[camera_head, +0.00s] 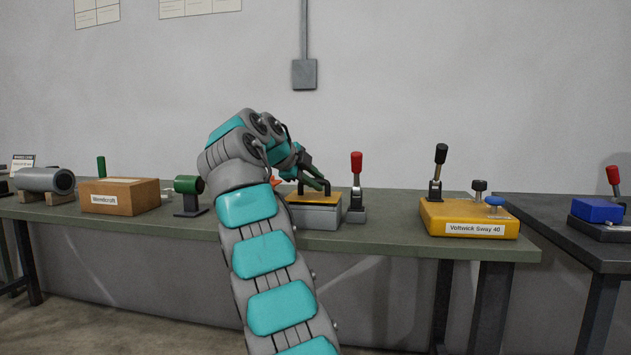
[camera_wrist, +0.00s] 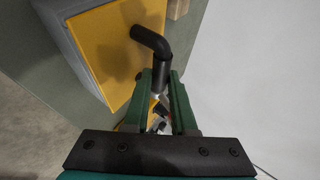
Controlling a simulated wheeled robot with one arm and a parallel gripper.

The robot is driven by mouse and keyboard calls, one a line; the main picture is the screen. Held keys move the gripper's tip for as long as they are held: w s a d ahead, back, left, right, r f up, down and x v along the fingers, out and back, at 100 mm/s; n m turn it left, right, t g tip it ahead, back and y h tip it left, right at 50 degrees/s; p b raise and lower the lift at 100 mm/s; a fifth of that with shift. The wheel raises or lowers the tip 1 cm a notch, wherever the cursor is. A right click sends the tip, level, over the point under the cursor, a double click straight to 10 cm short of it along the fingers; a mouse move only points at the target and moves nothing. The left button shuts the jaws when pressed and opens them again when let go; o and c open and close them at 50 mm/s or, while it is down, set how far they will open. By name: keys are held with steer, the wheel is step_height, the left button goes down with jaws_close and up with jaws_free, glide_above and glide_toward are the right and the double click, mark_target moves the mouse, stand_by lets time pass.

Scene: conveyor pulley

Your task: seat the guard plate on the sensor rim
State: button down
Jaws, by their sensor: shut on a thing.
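A yellow plate with a black bent handle, which I take for the guard plate (camera_head: 312,200), lies on top of a grey box (camera_head: 315,217) on the green bench. The plate (camera_wrist: 100,45) and the grey side of the box (camera_wrist: 66,38) also show in the wrist view. My gripper (camera_head: 321,183) is shut on the black handle (camera_wrist: 152,42), with the green fingers on either side of its end in the wrist view (camera_wrist: 163,82). I cannot tell whether a small gap lies under the plate. No part is marked as the sensor rim.
A red-knobbed lever (camera_head: 356,170) stands close right of the box. A yellow unit (camera_head: 465,218) with levers is farther right. A green cylinder on a stand (camera_head: 188,186), a wooden box (camera_head: 118,196) and a grey cylinder (camera_head: 45,180) stand left. Bench (camera_head: 395,222) between lever and yellow unit is clear.

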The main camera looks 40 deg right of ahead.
steer(key=shift+f+b, duration=0.4)
steer(key=shift+b, duration=0.1)
stand_by(0.3)
steer(key=c, duration=0.7)
jaws_free()
steer(key=shift+o, duration=0.2)
steer(key=shift+a, duration=0.1)
steer(key=p+v, duration=0.1)
steer(key=v, duration=0.6)
steer(key=shift+a+r, duration=0.25)
steer(key=shift+a, duration=0.05)
steer(key=shift+s, duration=0.15)
